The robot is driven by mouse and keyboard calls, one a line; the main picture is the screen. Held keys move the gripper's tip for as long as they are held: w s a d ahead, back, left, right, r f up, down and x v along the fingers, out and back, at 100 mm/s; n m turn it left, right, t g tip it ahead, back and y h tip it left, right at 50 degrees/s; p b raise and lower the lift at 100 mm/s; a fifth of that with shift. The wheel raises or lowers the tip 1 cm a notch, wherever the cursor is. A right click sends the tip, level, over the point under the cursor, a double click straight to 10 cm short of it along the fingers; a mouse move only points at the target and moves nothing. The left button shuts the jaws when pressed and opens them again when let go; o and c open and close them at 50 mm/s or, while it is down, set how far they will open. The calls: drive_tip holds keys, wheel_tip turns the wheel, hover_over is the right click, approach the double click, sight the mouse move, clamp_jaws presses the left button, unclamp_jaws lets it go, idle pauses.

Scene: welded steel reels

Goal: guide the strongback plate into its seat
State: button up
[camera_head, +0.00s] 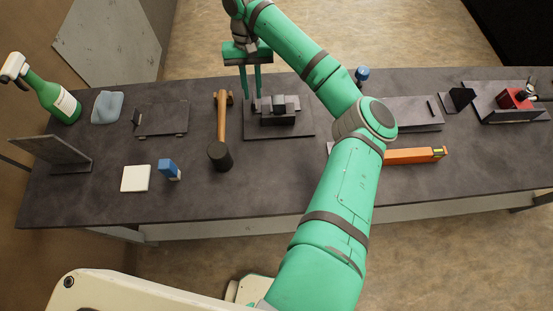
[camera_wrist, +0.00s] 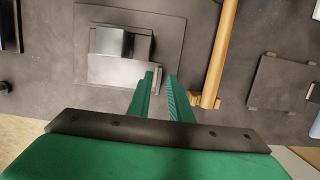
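A light grey plate (camera_wrist: 120,72), which I take to be the strongback plate, lies against a dark block (camera_wrist: 124,40) on a flat dark base plate (camera_wrist: 165,60). In the head view the base plate (camera_head: 294,131) sits mid-table, with the dark block (camera_head: 278,120) and light grey pieces on it. My gripper (camera_head: 253,96) points down at the base plate's far left side. Its two fingers are parallel with a narrow gap. In the wrist view the fingertips (camera_wrist: 164,76) are beside the light plate's end, near a thin upright piece. I see no clear grip. The seat cannot be made out.
A wooden-handled mallet (camera_head: 221,122) lies close left of the base plate. A flat plate (camera_head: 161,119), blue cloth (camera_head: 107,107) and spray bottle (camera_head: 54,96) are farther left. An orange level (camera_head: 408,156) and red clamp (camera_head: 515,98) are right.

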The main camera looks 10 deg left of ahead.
drive_tip(key=o, duration=0.5)
drive_tip(key=shift+o, duration=0.2)
drive_tip(key=o, duration=0.4)
drive_tip(key=shift+o, duration=0.3)
drive_tip(key=o, duration=0.7)
drive_tip(key=shift+o, duration=0.6)
drive_tip(key=shift+o, duration=1.3)
